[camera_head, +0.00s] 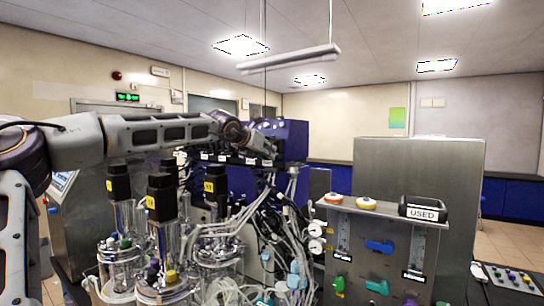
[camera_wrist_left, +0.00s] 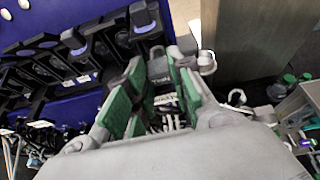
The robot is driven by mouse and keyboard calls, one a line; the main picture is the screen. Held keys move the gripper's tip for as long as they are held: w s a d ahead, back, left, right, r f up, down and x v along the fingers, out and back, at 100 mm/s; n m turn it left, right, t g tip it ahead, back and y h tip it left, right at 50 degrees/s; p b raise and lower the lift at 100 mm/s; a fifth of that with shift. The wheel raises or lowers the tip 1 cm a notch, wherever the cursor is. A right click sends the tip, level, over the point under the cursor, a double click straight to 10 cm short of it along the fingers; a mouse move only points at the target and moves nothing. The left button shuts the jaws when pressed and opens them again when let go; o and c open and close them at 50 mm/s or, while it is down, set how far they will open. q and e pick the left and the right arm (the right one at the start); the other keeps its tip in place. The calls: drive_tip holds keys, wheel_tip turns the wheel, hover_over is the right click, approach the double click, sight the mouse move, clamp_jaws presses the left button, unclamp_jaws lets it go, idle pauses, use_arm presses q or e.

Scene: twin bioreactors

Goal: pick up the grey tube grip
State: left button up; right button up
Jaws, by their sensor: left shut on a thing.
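My left gripper (camera_wrist_left: 162,82) fills the middle of the left wrist view, with green pads on its two fingers. It is shut on a small grey piece (camera_wrist_left: 159,68), which I take to be the grey tube grip; the fingers hide much of it. In the head view my left arm reaches across from the left, above the bioreactor vessels, and ends by the blue-purple cabinet (camera_head: 292,138). The gripper is small and hard to make out there. My right gripper is not in view.
Glass vessels with black-topped motors (camera_head: 160,197) stand below my left arm. Loose tubes and cables (camera_head: 275,225) hang to their right. A steel panel (camera_head: 372,235) carries gauges, coloured clips and a black bin (camera_head: 422,209) labelled USED. Black pump heads (camera_wrist_left: 100,42) line the blue face.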

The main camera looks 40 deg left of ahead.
use_arm(q)
drive_tip(key=shift+r, duration=0.2)
drive_tip(key=s+d+b, duration=0.4)
drive_tip(key=s, duration=0.4)
drive_tip(key=s+d+r+b, duration=0.1)
drive_tip(key=s+d+b, duration=0.2)
drive_tip(key=s, duration=0.4)
drive_tip(key=shift+s+d+b, duration=0.4)
drive_tip(key=shift+d, duration=0.45)
idle(0.4)
